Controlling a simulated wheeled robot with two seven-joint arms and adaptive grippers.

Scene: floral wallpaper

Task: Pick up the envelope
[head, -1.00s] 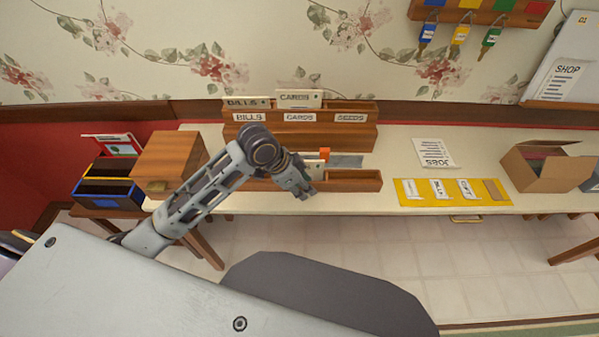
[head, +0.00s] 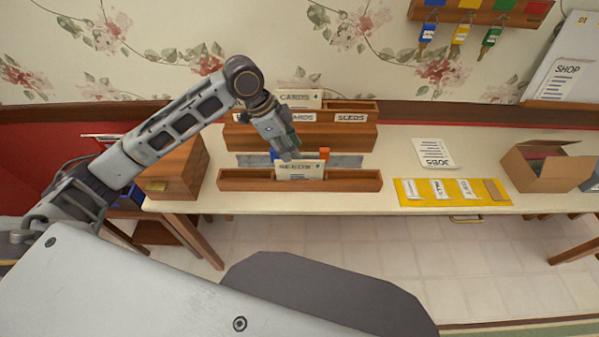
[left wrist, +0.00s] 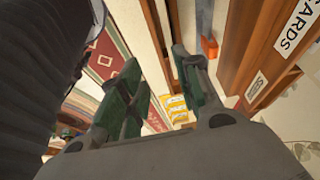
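A pale envelope marked SEEDS (head: 300,172) stands upright in the low front wooden tray (head: 352,181). Another envelope marked CARDS (head: 300,97) stands in the back wooden sorter (head: 340,136), which has slot labels. My left gripper (head: 289,155) hangs in front of the sorter, just above and behind the front envelope; I cannot tell whether they touch. In the left wrist view its green fingers (left wrist: 158,68) are apart with nothing seen between them. The sorter's CARDS label (left wrist: 294,28) is at upper right there. My right gripper is not in view.
A wooden box (head: 178,172) stands left of the tray. To the right lie a yellow mat (head: 415,195) with packets, a JOBS sheet (head: 433,153) and an open cardboard box (head: 545,166). Keys hang on the wall. The table between tray and mat is clear.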

